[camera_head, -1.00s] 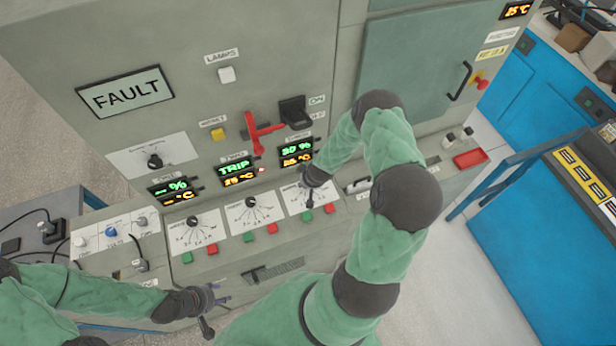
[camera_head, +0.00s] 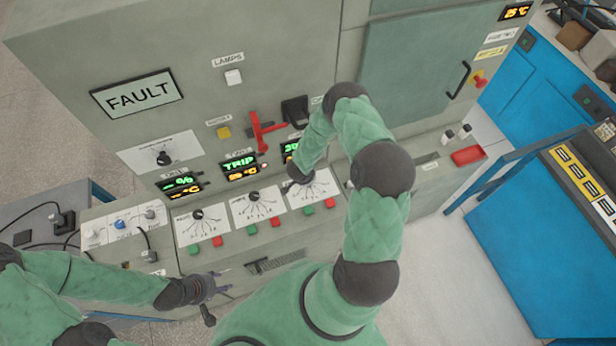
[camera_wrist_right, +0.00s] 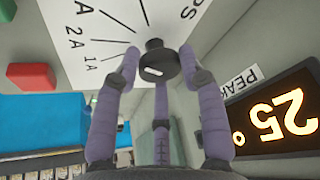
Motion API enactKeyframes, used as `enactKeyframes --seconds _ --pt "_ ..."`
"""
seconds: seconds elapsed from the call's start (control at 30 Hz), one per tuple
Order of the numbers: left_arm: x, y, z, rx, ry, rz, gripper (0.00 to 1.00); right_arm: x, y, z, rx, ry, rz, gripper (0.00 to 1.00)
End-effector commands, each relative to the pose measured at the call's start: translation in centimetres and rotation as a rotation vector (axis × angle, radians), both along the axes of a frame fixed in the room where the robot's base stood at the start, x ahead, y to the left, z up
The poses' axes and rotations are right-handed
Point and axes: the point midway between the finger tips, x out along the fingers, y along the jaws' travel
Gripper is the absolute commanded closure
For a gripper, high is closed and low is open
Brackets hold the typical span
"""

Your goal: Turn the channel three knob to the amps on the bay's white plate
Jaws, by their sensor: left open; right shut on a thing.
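The channel three knob (camera_wrist_right: 153,58) is small and dark with a white mark, on a white dial plate (camera_wrist_right: 90,45) with radiating lines reading 1A and 2A. My right gripper (camera_wrist_right: 160,66) is shut on this knob, its purple fingers around it. In the head view my right gripper (camera_head: 298,183) is at the rightmost of three dial plates (camera_head: 320,190), mostly hiding the knob. White (camera_head: 502,34) and yellow (camera_head: 491,52) labels sit at the bay's upper right; I cannot read them surely. My left gripper (camera_head: 208,287) is open and empty, low in front of the panel.
Two more dial knobs (camera_head: 197,214) (camera_head: 254,196) stand to the left, with red and green buttons below each dial. A red lever (camera_head: 262,132) juts out above the displays. A lit orange display (camera_wrist_right: 285,115) is close beside my right fingers.

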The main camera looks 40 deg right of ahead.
Motion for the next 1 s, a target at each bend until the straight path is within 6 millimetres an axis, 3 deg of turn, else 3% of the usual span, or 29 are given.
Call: enactKeyframes --seconds 0.73,0.77,0.83,1.0 --pt "0.01 0.0 0.24 0.0 0.0 0.0 0.54 0.64 -0.45 0.4 -0.009 -0.012 -0.092 0.92" --pt "0.01 0.0 0.24 0.0 0.0 0.0 0.54 0.65 -0.45 0.41 -0.009 -0.012 -0.092 0.56" --pt "0.01 0.0 0.24 0.0 0.0 0.0 0.54 0.64 -0.46 0.41 -0.009 -0.012 -0.092 0.36" --pt "0.01 0.0 0.24 0.0 0.0 0.0 0.54 0.41 -0.3 0.25 -0.006 -0.007 -0.091 0.36"
